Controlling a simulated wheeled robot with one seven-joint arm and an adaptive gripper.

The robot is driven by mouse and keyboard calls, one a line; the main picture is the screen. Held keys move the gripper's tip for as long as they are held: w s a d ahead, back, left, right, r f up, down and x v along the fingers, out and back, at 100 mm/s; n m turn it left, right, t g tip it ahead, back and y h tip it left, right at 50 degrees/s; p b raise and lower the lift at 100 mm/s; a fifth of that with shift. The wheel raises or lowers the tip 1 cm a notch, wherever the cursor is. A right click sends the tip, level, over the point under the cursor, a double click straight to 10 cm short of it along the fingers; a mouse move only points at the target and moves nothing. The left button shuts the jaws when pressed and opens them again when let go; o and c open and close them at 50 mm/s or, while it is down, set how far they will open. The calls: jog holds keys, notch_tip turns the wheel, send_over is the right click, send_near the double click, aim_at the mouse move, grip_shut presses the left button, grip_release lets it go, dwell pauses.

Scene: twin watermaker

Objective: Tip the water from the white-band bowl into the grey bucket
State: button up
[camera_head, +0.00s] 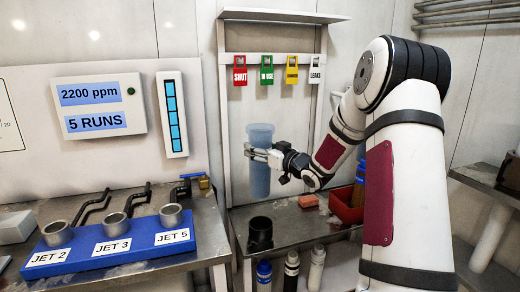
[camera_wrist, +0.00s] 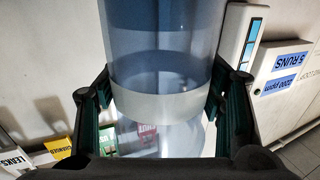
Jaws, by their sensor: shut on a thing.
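The white-band bowl (camera_head: 261,178) is a tall, translucent blue cylinder, held upright in front of the pale back panel of the rack. Its pale band (camera_wrist: 165,104) shows between my fingers in the wrist view, where the picture is upside down. My gripper (camera_head: 262,154) is shut around the bowl from the right, with one finger on each side. The bowl is clear of the bench top below it. The water level inside cannot be told from the blue tint. I cannot make out a grey bucket in either view.
Several bottles stand beneath. A blue block (camera_head: 118,246) with labelled jet cups is at left. Coloured tags (camera_head: 267,70) hang above the bowl.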

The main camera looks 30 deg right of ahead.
aim_at(260, 127)
jog(key=shift+r+p, duration=2.75)
jog(key=shift+r, duration=0.85)
